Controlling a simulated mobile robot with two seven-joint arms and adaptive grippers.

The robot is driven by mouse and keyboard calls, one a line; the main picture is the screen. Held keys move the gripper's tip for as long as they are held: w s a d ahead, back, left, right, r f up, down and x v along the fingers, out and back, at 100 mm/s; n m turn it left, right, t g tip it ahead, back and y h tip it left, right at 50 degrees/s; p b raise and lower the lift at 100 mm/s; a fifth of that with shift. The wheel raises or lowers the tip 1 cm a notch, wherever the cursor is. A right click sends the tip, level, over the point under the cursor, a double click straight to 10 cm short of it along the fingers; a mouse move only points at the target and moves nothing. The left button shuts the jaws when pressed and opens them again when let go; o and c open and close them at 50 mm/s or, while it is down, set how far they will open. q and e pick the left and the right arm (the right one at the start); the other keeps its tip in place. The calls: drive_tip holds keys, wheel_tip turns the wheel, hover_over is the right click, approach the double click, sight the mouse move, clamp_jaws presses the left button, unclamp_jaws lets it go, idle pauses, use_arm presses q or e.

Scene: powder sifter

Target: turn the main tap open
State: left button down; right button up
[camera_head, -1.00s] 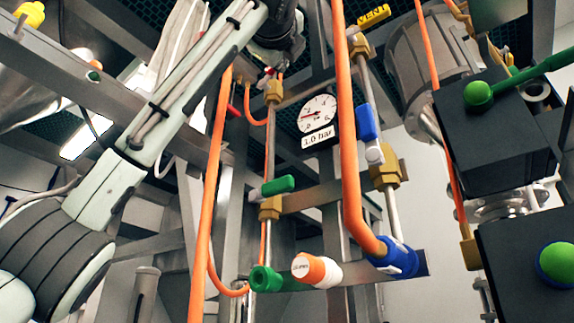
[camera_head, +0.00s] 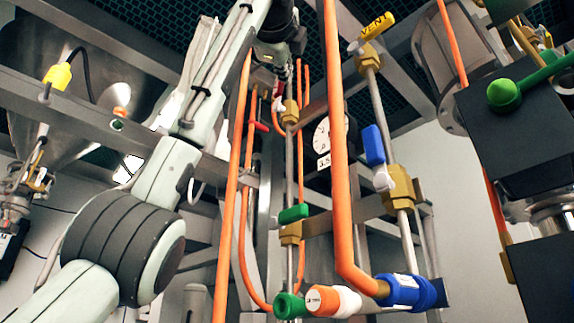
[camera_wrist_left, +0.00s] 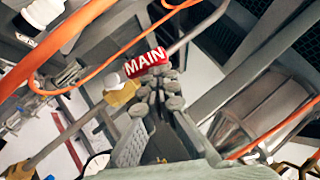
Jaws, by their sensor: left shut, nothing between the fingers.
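The main tap's red handle, lettered MAIN (camera_wrist_left: 147,62), shows in the left wrist view with a white hub and a brass valve body (camera_wrist_left: 122,95) beside it. My left gripper (camera_wrist_left: 160,92) is shut and empty, its fingertips right at the lower edge of the red handle; I cannot tell whether they touch. In the head view my left gripper (camera_head: 273,62) is high in the middle, above a brass valve (camera_head: 291,112) on a thin vertical pipe. The handle is mostly hidden there. My right gripper is not in view.
Orange hoses (camera_head: 341,150) hang close in front of the pipes. A blue-handled valve (camera_head: 373,145), a green-handled valve (camera_head: 293,214) and a partly hidden gauge (camera_head: 321,135) are nearby. A yellow VENT handle (camera_head: 376,25) is at upper right. Black boxes (camera_head: 510,125) stand at right.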

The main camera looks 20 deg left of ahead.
use_arm(q)
drive_tip(key=shift+w+a+r, duration=0.2)
drive_tip(key=shift+w+a, duration=0.05)
drive_tip(key=shift+a, duration=0.1)
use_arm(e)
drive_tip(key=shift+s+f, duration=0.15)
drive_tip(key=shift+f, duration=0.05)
use_arm(q)
drive_tip(key=shift+w+a+r, duration=0.1)
drive_tip(key=shift+a+r, duration=0.05)
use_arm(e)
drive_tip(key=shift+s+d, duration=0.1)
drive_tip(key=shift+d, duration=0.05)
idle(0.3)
